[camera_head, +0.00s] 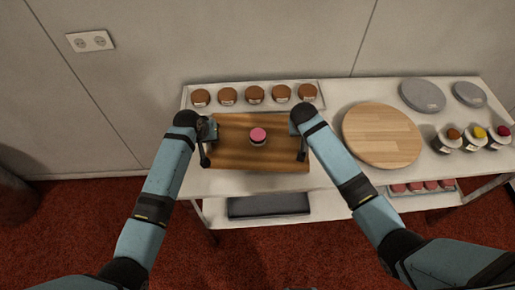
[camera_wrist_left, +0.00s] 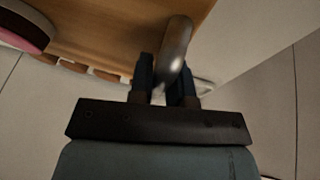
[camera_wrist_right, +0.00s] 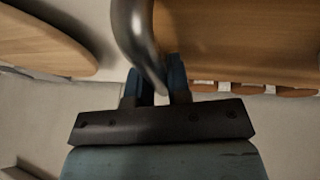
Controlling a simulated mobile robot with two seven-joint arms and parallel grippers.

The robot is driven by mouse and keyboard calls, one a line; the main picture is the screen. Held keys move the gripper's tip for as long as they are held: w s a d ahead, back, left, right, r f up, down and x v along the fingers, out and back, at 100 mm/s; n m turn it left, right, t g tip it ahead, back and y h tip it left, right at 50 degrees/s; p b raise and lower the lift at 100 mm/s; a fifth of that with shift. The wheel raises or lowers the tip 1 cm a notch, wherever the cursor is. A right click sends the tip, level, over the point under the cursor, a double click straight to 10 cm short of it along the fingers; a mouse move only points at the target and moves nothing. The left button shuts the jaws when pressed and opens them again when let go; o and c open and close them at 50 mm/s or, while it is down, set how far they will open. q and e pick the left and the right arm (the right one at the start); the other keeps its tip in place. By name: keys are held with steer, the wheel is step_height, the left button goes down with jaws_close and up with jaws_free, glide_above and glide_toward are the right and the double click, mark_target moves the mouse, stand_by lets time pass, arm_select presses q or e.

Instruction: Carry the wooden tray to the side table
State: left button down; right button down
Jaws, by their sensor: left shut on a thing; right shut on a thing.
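The wooden tray (camera_head: 235,159) is a brown rectangular board with metal handles, over the left part of the white table. A small pink-topped cake (camera_head: 258,136) stands on it near the middle. My left gripper (camera_head: 208,138) is shut on the tray's left handle; the curved metal handle (camera_wrist_left: 176,50) passes between its fingers in the left wrist view. My right gripper (camera_head: 301,135) is shut on the right handle (camera_wrist_right: 135,35), seen between its fingers in the right wrist view. I cannot tell whether the tray touches the tabletop.
Behind the tray, a white tray (camera_head: 322,92) holds several brown-topped jars. To the right are a round wooden turntable (camera_head: 381,135), two grey discs (camera_head: 422,95) (camera_head: 469,94) and several small jars (camera_head: 473,137). A dark tray (camera_head: 268,205) lies on the lower shelf. Red carpet (camera_head: 75,235) is open at left.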

arm_select(q)
steer(key=shift+a+f, duration=0.15)
steer(key=shift+a, duration=0.05)
arm_select(e)
steer(key=shift+d+f, duration=0.15)
steer(key=shift+d, duration=0.05)
